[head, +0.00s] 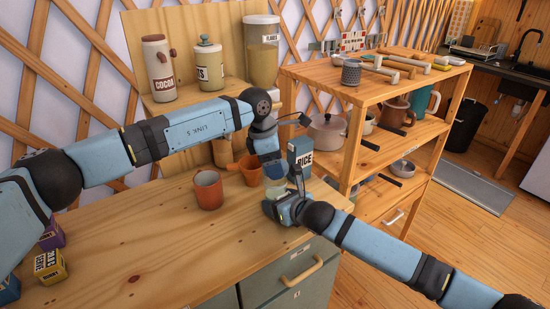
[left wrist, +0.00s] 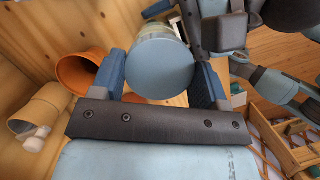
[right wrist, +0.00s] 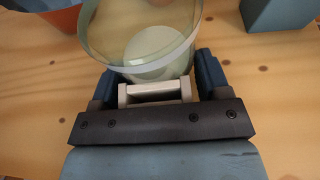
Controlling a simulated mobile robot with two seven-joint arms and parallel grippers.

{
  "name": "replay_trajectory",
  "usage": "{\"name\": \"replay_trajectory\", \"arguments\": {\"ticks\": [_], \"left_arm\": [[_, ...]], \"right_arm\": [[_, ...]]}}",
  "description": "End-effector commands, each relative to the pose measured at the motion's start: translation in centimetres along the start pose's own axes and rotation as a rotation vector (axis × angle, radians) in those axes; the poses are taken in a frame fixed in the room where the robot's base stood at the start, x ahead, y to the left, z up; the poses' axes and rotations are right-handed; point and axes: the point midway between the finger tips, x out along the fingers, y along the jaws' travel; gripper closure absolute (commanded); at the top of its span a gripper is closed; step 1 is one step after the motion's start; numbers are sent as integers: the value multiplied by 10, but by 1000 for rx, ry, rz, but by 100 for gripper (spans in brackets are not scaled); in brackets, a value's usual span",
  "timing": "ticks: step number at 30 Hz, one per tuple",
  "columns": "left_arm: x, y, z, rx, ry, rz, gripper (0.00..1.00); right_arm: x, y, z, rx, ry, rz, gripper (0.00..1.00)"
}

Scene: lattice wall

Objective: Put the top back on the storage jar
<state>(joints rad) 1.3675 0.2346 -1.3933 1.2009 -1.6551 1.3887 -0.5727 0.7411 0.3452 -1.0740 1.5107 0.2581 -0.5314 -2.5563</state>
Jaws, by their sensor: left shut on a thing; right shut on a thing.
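The storage jar is a clear greenish container (head: 276,174) on the wooden counter. In the right wrist view the jar (right wrist: 103,35) shows an open rim and a pale handle (right wrist: 155,92). My right gripper (right wrist: 155,85) is shut on that handle; it also shows in the head view (head: 283,206). My left gripper (head: 268,155) is above the jar. In the left wrist view its fingers (left wrist: 160,85) are shut around a round blue-grey top (left wrist: 160,70), with the jar (left wrist: 155,38) behind it. I cannot tell whether top and jar touch.
A blue RICE box (head: 301,159) stands close behind the jar. An orange pot (head: 251,172) and a reddish mug (head: 208,190) stand to the left. A wooden shelf unit (head: 345,180) is at the right.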

Motion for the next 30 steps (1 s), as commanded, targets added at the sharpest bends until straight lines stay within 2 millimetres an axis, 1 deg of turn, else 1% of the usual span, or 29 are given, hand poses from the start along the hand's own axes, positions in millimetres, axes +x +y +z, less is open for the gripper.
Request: {"name": "replay_trajectory", "arguments": {"ticks": [16,25,30], "left_arm": [[2,0,0,0,-1,1,54],[17,0,-4,0,0,0,54],[19,0,-5,0,-1,1,54]], "right_arm": [[0,0,0,0,0,0,73],[0,0,0,0,0,0,73],[0,0,0,0,0,0,73]]}}
